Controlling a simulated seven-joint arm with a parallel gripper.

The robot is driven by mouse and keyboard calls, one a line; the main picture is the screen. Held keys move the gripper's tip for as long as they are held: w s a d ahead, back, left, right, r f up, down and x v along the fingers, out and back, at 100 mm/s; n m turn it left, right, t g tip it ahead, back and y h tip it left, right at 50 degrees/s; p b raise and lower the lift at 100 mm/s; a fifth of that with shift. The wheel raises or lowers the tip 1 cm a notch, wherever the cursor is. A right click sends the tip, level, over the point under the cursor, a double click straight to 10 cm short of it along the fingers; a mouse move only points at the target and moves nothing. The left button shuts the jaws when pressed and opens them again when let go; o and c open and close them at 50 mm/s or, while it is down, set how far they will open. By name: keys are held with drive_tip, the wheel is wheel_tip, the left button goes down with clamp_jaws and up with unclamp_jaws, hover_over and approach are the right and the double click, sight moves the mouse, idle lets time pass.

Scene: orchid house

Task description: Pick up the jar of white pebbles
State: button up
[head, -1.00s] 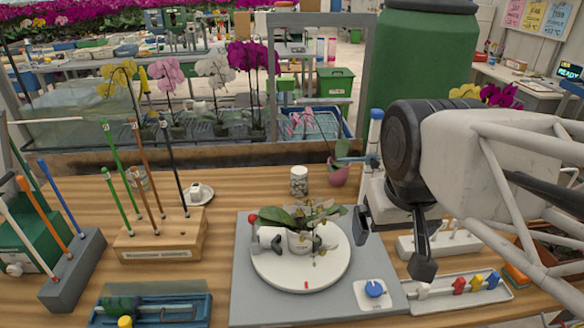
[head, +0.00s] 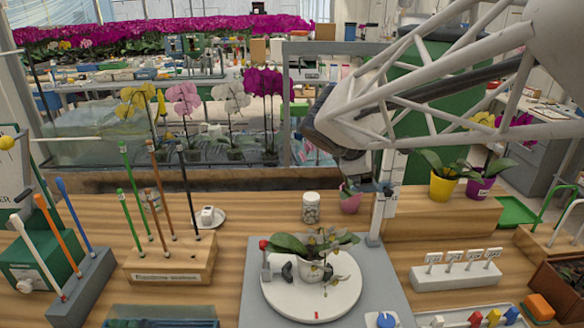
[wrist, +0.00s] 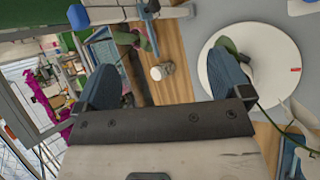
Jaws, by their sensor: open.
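The jar of white pebbles (head: 311,208) stands upright on the wooden bench, behind the round white turntable and left of a small pink pot. It has a pale lid. In the wrist view the jar (wrist: 162,71) shows between my two fingers, some distance beyond them. My gripper (head: 352,165) is in the air behind and to the right of the jar in the head picture, partly hidden by my own wrist. In the wrist view my gripper (wrist: 166,64) has its fingers wide apart with nothing between them.
The turntable (head: 342,303) holds a potted orchid with drooping leaves. The pink pot (head: 350,202) and a grey-white upright post (head: 377,215) stand right of the jar.

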drive_tip(key=w+a+f+n+t, duration=0.2)
drive_tip(key=w+a+n+t, duration=0.1)
drive_tip(key=w+a+n, duration=0.65)
drive_tip(key=w+a+f+n+t, duration=0.1)
drive_tip(key=w+a+n+t, duration=0.4)
drive_tip(key=w, duration=0.7)
drive_tip(key=g, duration=0.2)
approach(309, 199)
drive_tip(key=shift+n, duration=0.35)
drive_tip(key=shift+w, duration=0.1)
drive_tip(key=shift+x, duration=3.35)
drive_tip(key=shift+d, duration=0.1)
drive_tip(key=shift+x, duration=2.5)
